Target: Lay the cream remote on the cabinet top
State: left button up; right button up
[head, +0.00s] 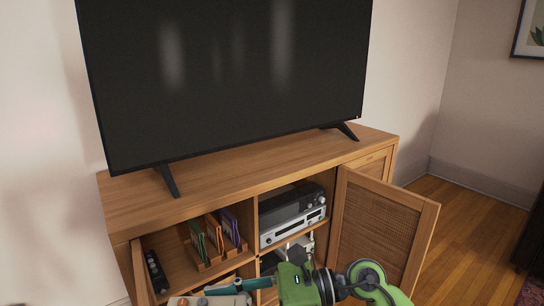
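The wooden cabinet top (130,202) runs across the middle of the head view, with a bare strip in front of the television. A cream piece with small dark and orange marks, which looks like the cream remote (176,301), shows at the bottom edge and is largely cut off. My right gripper (236,287) comes in from the lower right. One teal finger lies along the upper side of the cream piece; the other finger is hidden, so its grip is unclear. My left gripper is not in view.
A large television (230,80) stands on the cabinet on two feet. The right cabinet door (384,225) stands open. Inside are a dark remote-like object (155,271), a rack of coloured cases (215,238) and stacked audio units (293,222). Bare floor lies at right.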

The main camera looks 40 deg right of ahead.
aim_at(284, 161)
jog(key=l+u, duration=0.1)
jog(key=l, duration=0.4)
jog(key=k+l, duration=0.15)
jog(key=l, duration=0.3)
jog(key=k+l+u, duration=0.15)
jog(key=l, duration=0.35)
jog(key=l+u, duration=0.1)
jog(key=l, duration=0.35)
